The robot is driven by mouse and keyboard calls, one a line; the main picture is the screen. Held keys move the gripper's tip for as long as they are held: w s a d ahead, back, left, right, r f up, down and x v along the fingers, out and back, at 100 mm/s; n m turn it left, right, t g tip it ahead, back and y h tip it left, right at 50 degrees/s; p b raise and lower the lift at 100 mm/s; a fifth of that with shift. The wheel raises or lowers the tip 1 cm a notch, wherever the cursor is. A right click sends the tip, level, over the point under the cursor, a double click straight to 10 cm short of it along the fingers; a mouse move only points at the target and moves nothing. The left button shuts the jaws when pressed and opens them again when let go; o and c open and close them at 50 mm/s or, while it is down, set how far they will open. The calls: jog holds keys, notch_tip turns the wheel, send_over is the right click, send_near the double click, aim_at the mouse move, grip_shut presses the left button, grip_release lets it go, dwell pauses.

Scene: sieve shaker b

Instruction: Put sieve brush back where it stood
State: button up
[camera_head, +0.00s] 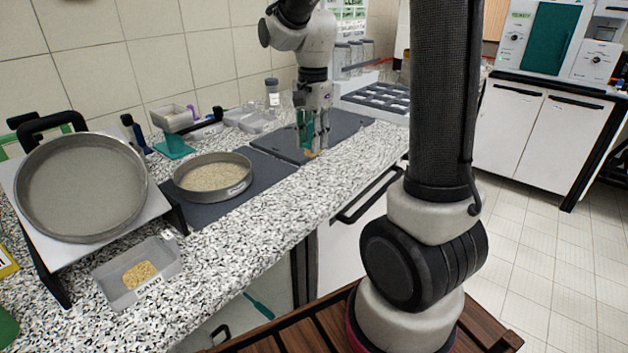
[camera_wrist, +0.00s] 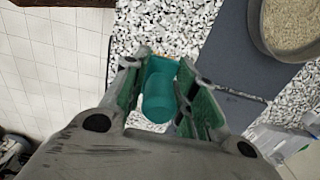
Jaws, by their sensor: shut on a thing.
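My gripper (camera_head: 313,128) points down over the counter and is shut on the sieve brush. The brush's teal handle (camera_wrist: 160,92) sits between the two green-lined fingers in the wrist view. Its tan bristle end (camera_head: 310,154) shows just below the fingertips in the head view. In the wrist view, speckled counter surrounds the brush, with the dark mat to its right. I cannot tell whether the bristles touch the surface.
A round sieve of grains (camera_head: 213,178) stands on a dark mat (camera_head: 262,172) to the left. Further left are a tilted empty sieve (camera_head: 80,188) and a grey tray with grains (camera_head: 110,271). A teal-based stand (camera_head: 174,147) and jars (camera_head: 355,55) stand behind. The counter's front strip (camera_head: 285,215) is clear.

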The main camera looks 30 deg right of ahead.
notch_tip(320, 180, down, 9)
jog(key=shift+f, duration=0.1)
dwell(0.3)
jog(key=o, duration=1)
jog(key=shift+f, duration=0.1)
notch_tip(320, 180, up, 12)
jog(key=shift+r, duration=0.1)
jog(key=s+r+n+t, duration=0.1)
jog(key=s+n, duration=0.3)
jog(key=s, duration=0.2)
jog(key=s+d+r+n+t, duration=0.1)
jog(key=s+r+n+t, duration=0.1)
jog(key=s+n, duration=0.3)
jog(key=s+r+n+t, duration=0.1)
jog(key=s+n, duration=0.3)
jog(key=s, duration=0.4)
jog(key=shift+s+d+r+n, duration=0.3)
jog(key=shift+d+r, duration=0.1)
jog(key=shift+r, duration=0.25)
